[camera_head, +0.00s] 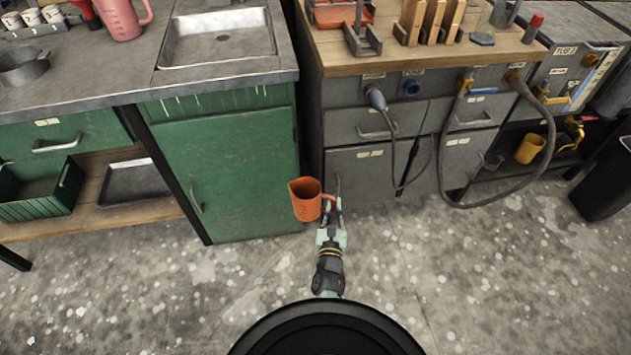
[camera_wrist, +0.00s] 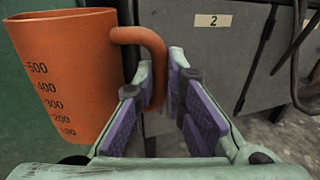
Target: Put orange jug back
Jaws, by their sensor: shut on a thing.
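The orange jug (camera_head: 306,199) is held in the air in front of the green cabinet's right edge. My gripper (camera_head: 331,208) is shut on its handle, at the jug's right side. In the wrist view the orange jug (camera_wrist: 68,75) shows dark volume marks and stands roughly upright, slightly tilted. Its handle lies between the purple-padded fingers of my gripper (camera_wrist: 165,95). The inside bottom of the jug is hidden.
A sink (camera_head: 217,38) is set in the grey counter, with a pink jug (camera_head: 124,17) to its left. A wooden-topped bench (camera_head: 440,58) with hanging cables stands right. A yellow jug (camera_head: 530,148) sits on a low shelf. The speckled floor in front is clear.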

